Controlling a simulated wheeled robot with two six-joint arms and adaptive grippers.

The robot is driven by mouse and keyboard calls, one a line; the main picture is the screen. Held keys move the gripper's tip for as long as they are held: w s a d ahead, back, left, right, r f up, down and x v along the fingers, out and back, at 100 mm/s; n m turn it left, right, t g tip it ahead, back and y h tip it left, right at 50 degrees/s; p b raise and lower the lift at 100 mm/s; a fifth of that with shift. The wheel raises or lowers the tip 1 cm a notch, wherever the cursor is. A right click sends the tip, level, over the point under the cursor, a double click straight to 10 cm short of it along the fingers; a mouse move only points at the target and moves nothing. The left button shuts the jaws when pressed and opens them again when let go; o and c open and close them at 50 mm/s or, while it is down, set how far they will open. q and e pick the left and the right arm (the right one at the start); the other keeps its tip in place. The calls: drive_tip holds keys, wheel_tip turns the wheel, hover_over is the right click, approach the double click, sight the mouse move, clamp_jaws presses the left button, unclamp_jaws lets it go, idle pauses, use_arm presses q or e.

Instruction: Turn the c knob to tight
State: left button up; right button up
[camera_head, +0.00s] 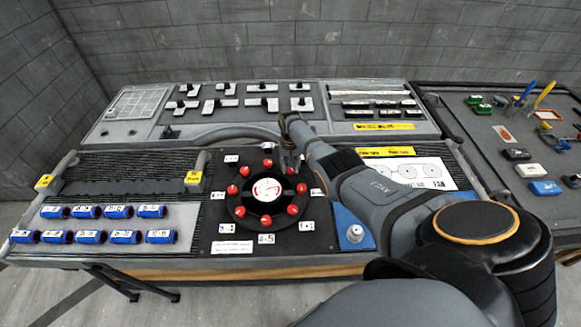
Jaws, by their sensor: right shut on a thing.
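A round black dial plate (251,207) with a ring of several red knobs sits at the middle of the bench, around a white gauge face (267,189). Small white tags lie around the ring; their lettering is too small to tell which knob is c. My right gripper (290,164) comes down at the upper right of the ring, shut on the knob there. The gripper mostly hides that knob and its pointing direction. A free red knob (302,188) is just below it. My left gripper is out of view.
A blue block with a white knob (354,233) is right of the dial, close to my right arm. A raised panel with black levers (262,103) is behind. A side table (490,145) holds loose tools.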

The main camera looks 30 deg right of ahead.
drive_tip(key=o, duration=1.1)
drive_tip(key=shift+o, duration=0.2)
wheel_tip(320, 180, up, 12)
